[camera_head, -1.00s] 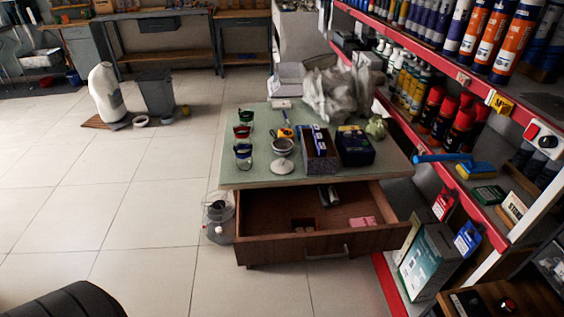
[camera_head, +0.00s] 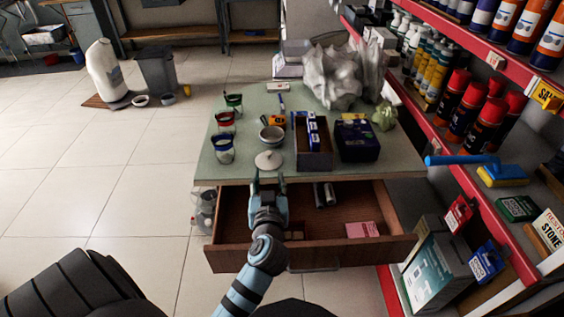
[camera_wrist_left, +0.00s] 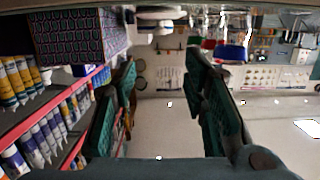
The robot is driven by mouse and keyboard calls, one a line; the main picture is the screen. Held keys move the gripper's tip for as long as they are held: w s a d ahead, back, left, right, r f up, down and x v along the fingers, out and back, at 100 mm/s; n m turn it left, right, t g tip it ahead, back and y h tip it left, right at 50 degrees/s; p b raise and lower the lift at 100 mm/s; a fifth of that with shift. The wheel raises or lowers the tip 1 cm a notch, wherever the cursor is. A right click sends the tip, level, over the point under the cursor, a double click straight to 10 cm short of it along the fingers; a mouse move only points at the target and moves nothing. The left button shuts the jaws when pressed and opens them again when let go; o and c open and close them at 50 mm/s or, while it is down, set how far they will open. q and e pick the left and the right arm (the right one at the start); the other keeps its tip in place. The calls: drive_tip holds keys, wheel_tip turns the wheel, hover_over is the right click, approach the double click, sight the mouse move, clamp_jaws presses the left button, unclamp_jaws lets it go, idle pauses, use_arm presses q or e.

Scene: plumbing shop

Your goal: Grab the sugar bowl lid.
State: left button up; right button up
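The sugar bowl lid (camera_head: 268,161) is a pale round disc lying near the front edge of the green tabletop. The sugar bowl (camera_head: 272,139) stands uncovered just behind it. My left gripper (camera_head: 268,178) is at the table's front edge, its two fingers apart and pointing toward the lid, with nothing held. In the left wrist view the picture is inverted; the green finger pads (camera_wrist_left: 162,65) are wide apart with empty space between them. Pale rounded shapes, likely the lid and bowl, show at the top there (camera_wrist_left: 160,20). My right gripper does not show.
Jars with green, red and blue rims (camera_head: 224,149) stand left of the bowl. A patterned open box (camera_head: 313,159) and a dark box (camera_head: 356,139) stand right. An open drawer (camera_head: 352,253) juts out below. The red-edged shelf (camera_head: 490,222) borders the right.

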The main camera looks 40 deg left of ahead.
sight(268, 155)
use_arm(q)
drive_tip(key=b+x, duration=0.2)
drive_tip(key=x, duration=0.3)
drive_tip(key=b+x, duration=0.1)
drive_tip(key=x, duration=0.3)
drive_tip(key=f+b+x, duration=0.1)
drive_tip(key=b+x, duration=0.1)
drive_tip(key=x, duration=0.3)
drive_tip(key=shift+w+a+f+b, duration=0.15)
drive_tip(key=shift+b, duration=0.15)
drive_tip(key=shift+c, duration=1)
clamp_jaws()
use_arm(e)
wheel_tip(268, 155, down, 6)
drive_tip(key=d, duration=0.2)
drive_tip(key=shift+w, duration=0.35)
